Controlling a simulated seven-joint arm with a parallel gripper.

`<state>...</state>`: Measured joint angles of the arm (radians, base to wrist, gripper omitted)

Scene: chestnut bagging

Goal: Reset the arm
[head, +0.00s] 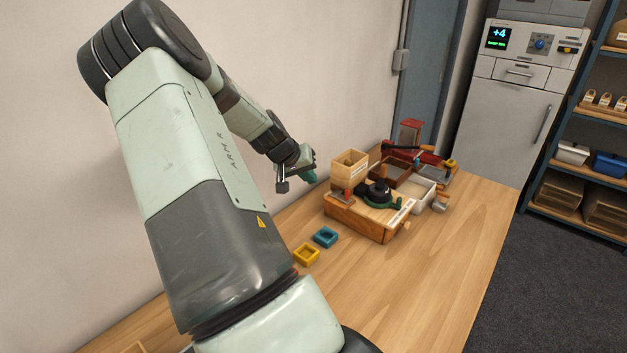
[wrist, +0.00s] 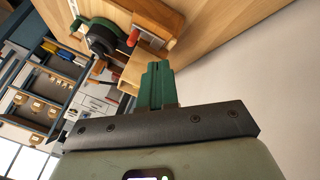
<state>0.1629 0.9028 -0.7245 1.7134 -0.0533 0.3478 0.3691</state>
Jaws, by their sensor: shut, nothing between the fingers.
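My gripper (head: 309,177) is in the air at the left of the wooden apparatus, near the wall. Its green fingers are together in the wrist view (wrist: 155,85), with nothing between them. My arm reaches up from the front and bends down toward the table's back. The fingertips are apart from everything on the table in the head view.
A wooden box device (head: 357,218) with a dark round part (head: 379,191) and a hopper (head: 341,167) stands on the table (head: 430,290). Teal (head: 325,237) and yellow (head: 306,254) square frames lie nearby. The table's right side is clear.

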